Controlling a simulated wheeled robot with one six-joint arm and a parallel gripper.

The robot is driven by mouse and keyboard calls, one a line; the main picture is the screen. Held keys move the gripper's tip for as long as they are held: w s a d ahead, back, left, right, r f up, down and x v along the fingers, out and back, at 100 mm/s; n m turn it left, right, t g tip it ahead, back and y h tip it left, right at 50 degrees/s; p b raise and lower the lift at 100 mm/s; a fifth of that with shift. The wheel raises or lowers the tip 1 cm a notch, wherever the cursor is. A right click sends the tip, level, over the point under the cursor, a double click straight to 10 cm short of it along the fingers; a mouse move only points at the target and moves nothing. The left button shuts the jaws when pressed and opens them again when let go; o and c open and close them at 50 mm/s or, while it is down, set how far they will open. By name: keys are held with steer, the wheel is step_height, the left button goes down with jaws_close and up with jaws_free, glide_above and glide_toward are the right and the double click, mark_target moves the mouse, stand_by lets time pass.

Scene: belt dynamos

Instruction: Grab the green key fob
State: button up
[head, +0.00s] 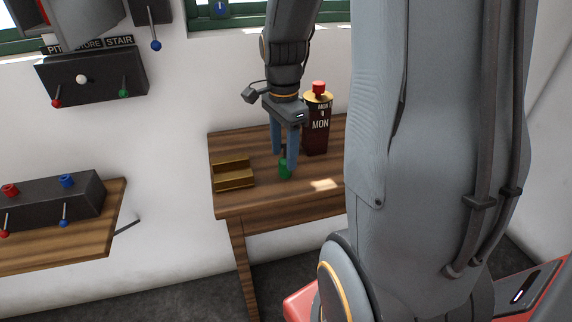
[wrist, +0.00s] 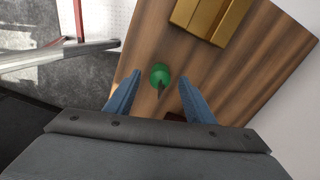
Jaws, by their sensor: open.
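The green key fob (head: 285,170) is on the wooden table in the head view, close under my gripper's fingertips. In the wrist view the green key fob (wrist: 160,74) shows a round green end with a thin dark part on it, ahead of and between the two fingers. My gripper (head: 284,160) points down over the table with its blue fingers apart. In the wrist view my gripper (wrist: 158,78) is open, with nothing held. One finger partly covers the fob's surroundings in the head view, and I cannot tell whether it touches the fob.
The wooden table (head: 232,202) also holds a brass stepped block (head: 234,180) to the left and a dark red cylinder marked MON (head: 318,135) close behind. A lower wooden shelf (head: 95,237) with a black lever box (head: 55,203) is at far left.

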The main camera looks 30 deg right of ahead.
mark_target(285, 158)
steer(key=shift+d+f+p, duration=0.1)
steer(key=shift+f+p, duration=0.2)
steer(key=shift+f, duration=1.5)
steer(key=shift+c, duration=0.3)
steer(key=c, duration=1.1)
